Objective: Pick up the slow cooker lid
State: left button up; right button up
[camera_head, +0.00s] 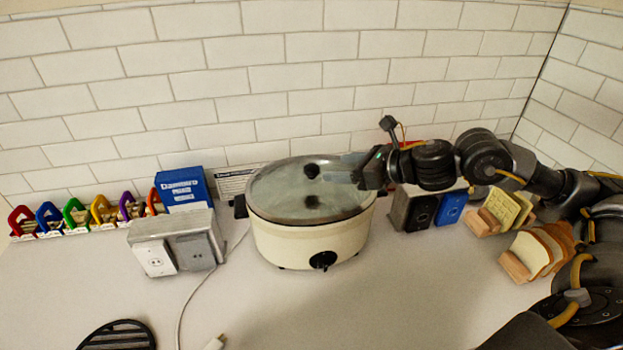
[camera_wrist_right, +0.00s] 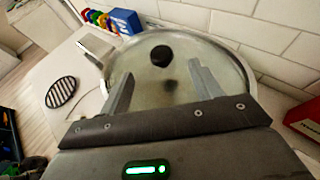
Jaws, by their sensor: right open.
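The slow cooker (camera_head: 312,240) is a cream oval pot with a black front knob, standing on the counter near the back wall. Its glass lid (camera_head: 280,190) sits on top, with a black knob (camera_head: 312,170) at the middle. The lid (camera_wrist_right: 140,75) and its knob (camera_wrist_right: 161,56) also show in the right wrist view. My right gripper (camera_head: 345,168) comes in from the right over the lid's right part. Its fingers (camera_wrist_right: 160,88) are apart and empty, with the knob beyond the tips and roughly between them. My left gripper is not in view.
White and grey outlet boxes (camera_head: 178,245) and a blue box (camera_head: 183,188) stand left of the cooker. Colourful clips (camera_head: 85,215) line the wall. Dark and blue boxes (camera_head: 425,208) and bread slices (camera_head: 535,250) stand right.

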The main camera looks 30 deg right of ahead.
aim_at(316, 169)
jog(key=shift+w+a+f, duration=0.2)
jog(key=shift+w+a, duration=0.1)
jog(key=shift+w, duration=0.3)
jog(key=shift+w+a+f, duration=0.1)
jog(key=shift+w+f, duration=0.1)
jog(key=shift+s, duration=0.1)
jog(key=p+x, duration=0.3)
jog(key=x, duration=0.1)
jog(key=shift+f, duration=0.2)
jog(key=shift+w+a+f, duration=0.25)
jog(key=shift+w, duration=0.2)
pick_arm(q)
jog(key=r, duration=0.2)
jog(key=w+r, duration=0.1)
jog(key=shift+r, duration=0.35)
pick_arm(e)
jog(key=shift+s, duration=0.1)
jog(key=shift+r, duration=0.15)
grip_shut()
